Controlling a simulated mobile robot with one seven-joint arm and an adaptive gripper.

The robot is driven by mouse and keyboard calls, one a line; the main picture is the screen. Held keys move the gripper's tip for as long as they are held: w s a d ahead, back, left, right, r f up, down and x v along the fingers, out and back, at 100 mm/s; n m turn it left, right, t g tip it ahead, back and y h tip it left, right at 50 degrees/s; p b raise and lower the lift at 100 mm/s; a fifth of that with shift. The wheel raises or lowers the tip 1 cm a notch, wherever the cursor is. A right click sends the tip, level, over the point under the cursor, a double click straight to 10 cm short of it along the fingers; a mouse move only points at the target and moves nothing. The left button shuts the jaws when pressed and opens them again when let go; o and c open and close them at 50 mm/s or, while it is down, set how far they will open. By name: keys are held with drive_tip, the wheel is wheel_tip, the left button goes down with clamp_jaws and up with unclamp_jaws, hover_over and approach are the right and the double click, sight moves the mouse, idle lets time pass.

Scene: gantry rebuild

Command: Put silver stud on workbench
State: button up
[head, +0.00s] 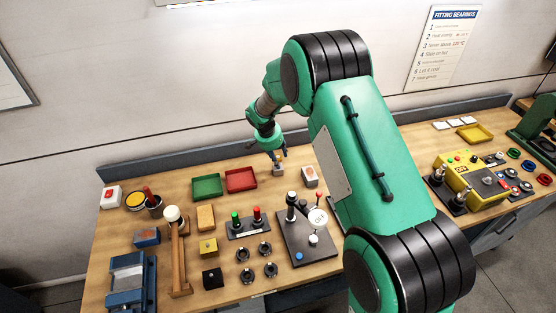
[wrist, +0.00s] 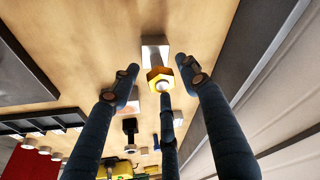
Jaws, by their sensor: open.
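The workbench (head: 330,158) is a long wooden top. My gripper (head: 274,158) hangs low over its rear middle, above a small grey piece (head: 278,170). In the wrist view my gripper (wrist: 160,78) has its dark fingers spread. Between the fingertips is a yellow hexagonal piece (wrist: 154,76) with a round silver end. A silver block-like part (wrist: 155,52) shows just beyond it. I cannot tell whether the silver end or the silver part is the silver stud. No finger clearly touches them.
A red tray (head: 241,180) and a green tray (head: 207,186) lie left of my gripper. A small white block (head: 310,176) stands to its right. A dark plate with levers (head: 305,240) is in front.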

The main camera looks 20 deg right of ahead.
drive_tip(key=v, duration=1)
idle(0.4)
drive_tip(key=s+d+r+n+t+y, duration=0.1)
drive_tip(key=s+r+n, duration=0.3)
drive_tip(key=s+r, duration=1.75)
drive_tip(key=s+r+n+t+y, duration=0.1)
drive_tip(key=s+r+n, duration=0.1)
drive_tip(key=s, duration=1)
drive_tip(key=s+a+r+n+t+y, duration=0.1)
drive_tip(key=s+r+n, duration=0.2)
drive_tip(key=s, duration=1)
drive_tip(key=shift+r+n+t, duration=0.25)
drive_tip(key=shift+n+t, duration=0.05)
drive_tip(key=shift+s+f, duration=0.1)
